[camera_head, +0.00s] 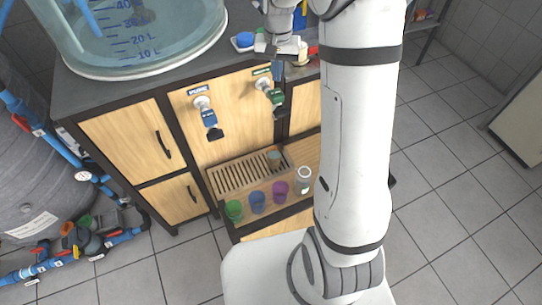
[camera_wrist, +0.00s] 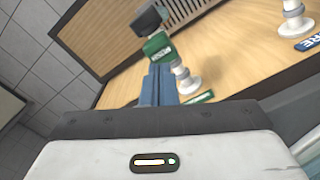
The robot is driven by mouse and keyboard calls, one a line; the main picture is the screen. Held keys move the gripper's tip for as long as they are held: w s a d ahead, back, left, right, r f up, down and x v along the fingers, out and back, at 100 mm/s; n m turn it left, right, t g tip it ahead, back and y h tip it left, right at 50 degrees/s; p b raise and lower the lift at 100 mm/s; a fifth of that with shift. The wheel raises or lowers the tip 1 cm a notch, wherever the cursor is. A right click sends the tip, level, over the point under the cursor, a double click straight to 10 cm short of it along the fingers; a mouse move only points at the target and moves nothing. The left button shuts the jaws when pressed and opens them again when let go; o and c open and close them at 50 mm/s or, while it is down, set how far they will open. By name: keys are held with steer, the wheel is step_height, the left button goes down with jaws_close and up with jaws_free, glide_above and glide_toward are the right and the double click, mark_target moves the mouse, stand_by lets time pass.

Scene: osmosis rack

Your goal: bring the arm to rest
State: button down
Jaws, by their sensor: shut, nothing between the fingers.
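My gripper (camera_head: 277,72) is in front of the cabinet's upper edge, just above the tap with the green handle (camera_head: 276,97). Its blue fingers are together with nothing between them. In the wrist view the shut fingers (camera_wrist: 158,85) point toward the green tap handle (camera_wrist: 158,47), which lies just past their tips. I cannot tell whether they touch it. My white arm covers the right part of the cabinet in the head view.
A tap with a blue handle (camera_head: 209,118) is to the left. Below are a slatted drip tray (camera_head: 235,174), a green cup (camera_head: 233,211), a blue cup (camera_head: 257,202), a purple cup (camera_head: 280,191) and a white bottle (camera_head: 303,181). A large clear tank (camera_head: 140,35) stands on top.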

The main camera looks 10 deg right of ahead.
steer(key=shift+r, duration=0.1)
stand_by(0.4)
steer(key=shift+s+r, duration=0.1)
steer(key=shift+r, duration=0.1)
steer(key=s+r+n+t, duration=0.1)
steer(key=s+r, duration=0.3)
steer(key=s, duration=0.9)
steer(key=s+a+r+n+t, duration=0.1)
steer(key=s+r, duration=0.3)
steer(key=s, duration=0.8)
steer(key=shift+s+a+r+n+t, duration=0.2)
steer(key=shift+s+r+n+t, duration=0.2)
steer(key=shift+n+t, duration=0.4)
